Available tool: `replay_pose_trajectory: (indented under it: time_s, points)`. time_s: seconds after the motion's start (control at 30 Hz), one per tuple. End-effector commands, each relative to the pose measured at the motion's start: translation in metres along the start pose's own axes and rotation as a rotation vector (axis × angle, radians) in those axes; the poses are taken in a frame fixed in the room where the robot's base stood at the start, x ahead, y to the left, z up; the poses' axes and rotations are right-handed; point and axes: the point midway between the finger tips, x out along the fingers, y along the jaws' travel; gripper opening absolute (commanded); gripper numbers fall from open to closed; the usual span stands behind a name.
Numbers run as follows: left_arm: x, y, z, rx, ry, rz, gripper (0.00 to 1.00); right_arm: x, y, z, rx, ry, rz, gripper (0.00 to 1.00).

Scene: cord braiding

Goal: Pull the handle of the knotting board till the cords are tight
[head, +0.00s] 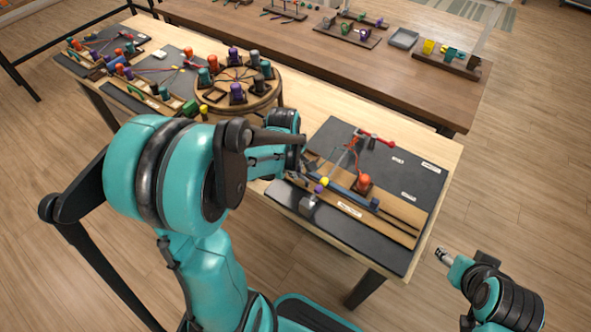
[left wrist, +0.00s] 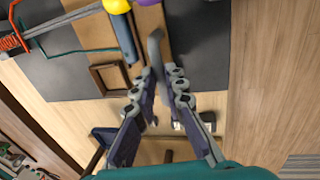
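The knotting board (head: 409,180) is a dark board with a wooden strip on the right end of the table. A blue bar (head: 350,190) lies along the strip, with a yellow ball (head: 324,182) and a purple ball (head: 318,189) near it. My left gripper (left wrist: 155,80) is open over the board's left side. In the left wrist view a grey curved piece (left wrist: 155,46), perhaps the handle, reaches towards the gap between its fingertips; contact is unclear. My right gripper (head: 441,254) hangs off the table's right side, its opening too small to judge.
A red piece on a grey rod (head: 378,138) and an orange knob (head: 365,181) stand on the board. A round wooden stand (head: 238,100) with several coloured pegs is left of it. A second table (head: 330,60) stands behind. Floor is clear at right.

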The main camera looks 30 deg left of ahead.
Motion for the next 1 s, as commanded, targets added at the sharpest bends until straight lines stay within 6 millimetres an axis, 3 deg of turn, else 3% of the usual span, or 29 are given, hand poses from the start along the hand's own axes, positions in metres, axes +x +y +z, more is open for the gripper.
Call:
replay_pose_trajectory:
  time_s: [0.17, 0.4, 0.67, 0.7, 0.77, 1.0]
  points:
    - [-0.003, -0.010, 0.000, -0.002, 0.000, 0.000, 0.00, -0.001, 0.000, -0.001, 0.000, 0.000, 0.000, 0.53]
    - [-0.010, -0.047, 0.000, -0.002, 0.000, -0.001, 0.00, -0.005, 0.000, -0.004, 0.000, 0.000, 0.000, 0.53]
    - [-0.009, -0.050, 0.000, 0.000, 0.000, -0.004, 0.00, -0.005, 0.000, -0.004, 0.000, 0.000, 0.000, 0.53]
    - [-0.009, -0.050, 0.000, 0.000, 0.000, -0.005, 0.17, -0.005, 0.000, -0.004, 0.000, 0.000, 0.000, 0.53]
    - [-0.009, -0.051, 0.000, 0.000, 0.000, -0.005, 0.32, -0.005, 0.000, -0.004, 0.000, 0.000, 0.000, 0.53]
    - [-0.009, -0.049, 0.000, 0.000, 0.000, -0.002, 0.32, -0.005, 0.000, -0.004, 0.000, 0.000, 0.000, 0.53]
